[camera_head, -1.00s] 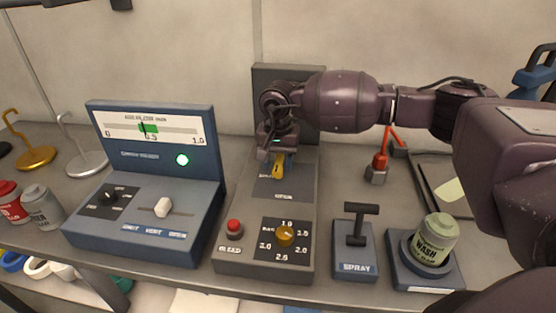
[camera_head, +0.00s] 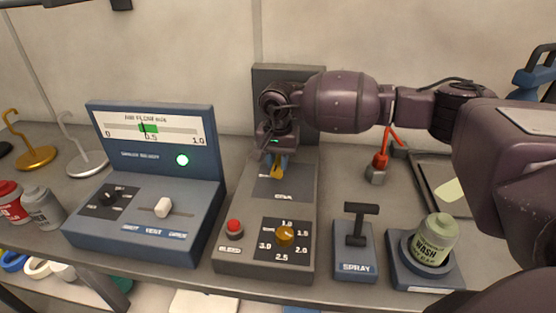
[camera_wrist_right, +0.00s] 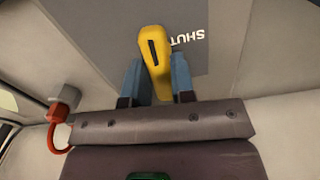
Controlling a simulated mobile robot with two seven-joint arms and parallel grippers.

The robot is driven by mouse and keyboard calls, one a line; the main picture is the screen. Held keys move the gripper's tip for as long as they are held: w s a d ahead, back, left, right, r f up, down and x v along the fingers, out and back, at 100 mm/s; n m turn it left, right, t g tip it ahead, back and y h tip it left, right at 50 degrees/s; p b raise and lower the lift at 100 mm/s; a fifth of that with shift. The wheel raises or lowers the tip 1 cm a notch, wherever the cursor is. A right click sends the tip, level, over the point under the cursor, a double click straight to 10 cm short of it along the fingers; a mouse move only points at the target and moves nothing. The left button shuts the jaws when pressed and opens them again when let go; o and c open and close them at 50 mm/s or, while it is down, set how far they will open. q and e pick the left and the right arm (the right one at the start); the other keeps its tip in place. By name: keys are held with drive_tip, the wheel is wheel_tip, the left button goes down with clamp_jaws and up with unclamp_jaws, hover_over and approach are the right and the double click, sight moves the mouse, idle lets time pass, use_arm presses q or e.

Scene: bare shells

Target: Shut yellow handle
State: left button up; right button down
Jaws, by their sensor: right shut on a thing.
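The yellow handle (camera_head: 277,173) is on the grey panel (camera_head: 248,205), toward its back. In the right wrist view the handle (camera_wrist_right: 154,50) has a dark slot and leans slightly, beside an upside-down "SHUT" label (camera_wrist_right: 188,40). My right gripper (camera_head: 278,163) reaches down over the panel, shut on the handle. Its blue fingers (camera_wrist_right: 156,82) stand on either side of the handle. The gripper hides part of the handle and panel in the head view. My left gripper is not in view.
A red button (camera_head: 234,227) and an orange dial (camera_head: 285,234) sit nearer on the panel. A blue console (camera_head: 150,215) stands left. A spray lever (camera_head: 357,225) and a wash bottle (camera_head: 436,240) stand right. The panel's raised back (camera_head: 287,74) is behind my gripper.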

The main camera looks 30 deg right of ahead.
drive_tip(key=m, duration=0.3)
drive_tip(key=shift+w+a+m, duration=0.1)
drive_tip(key=shift+m, duration=0.9)
drive_tip(key=shift+r+m+p, duration=0.1)
drive_tip(key=shift+m+p, duration=0.2)
drive_tip(key=shift+m, duration=0.6)
drive_tip(key=m, duration=0.2)
drive_tip(key=shift+w+m, duration=0.1)
drive_tip(key=shift+m, duration=0.3)
drive_tip(key=shift+m+p, duration=0.45)
drive_tip(key=shift+m, duration=0.45)
drive_tip(key=m+p, duration=0.1)
drive_tip(key=m, duration=0.2)
drive_tip(key=shift+w+m, duration=0.1)
drive_tip(key=shift+m, duration=0.3)
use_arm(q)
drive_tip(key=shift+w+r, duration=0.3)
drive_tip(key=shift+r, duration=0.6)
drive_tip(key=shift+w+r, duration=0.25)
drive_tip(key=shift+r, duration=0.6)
use_arm(e)
drive_tip(key=shift+m, duration=0.8)
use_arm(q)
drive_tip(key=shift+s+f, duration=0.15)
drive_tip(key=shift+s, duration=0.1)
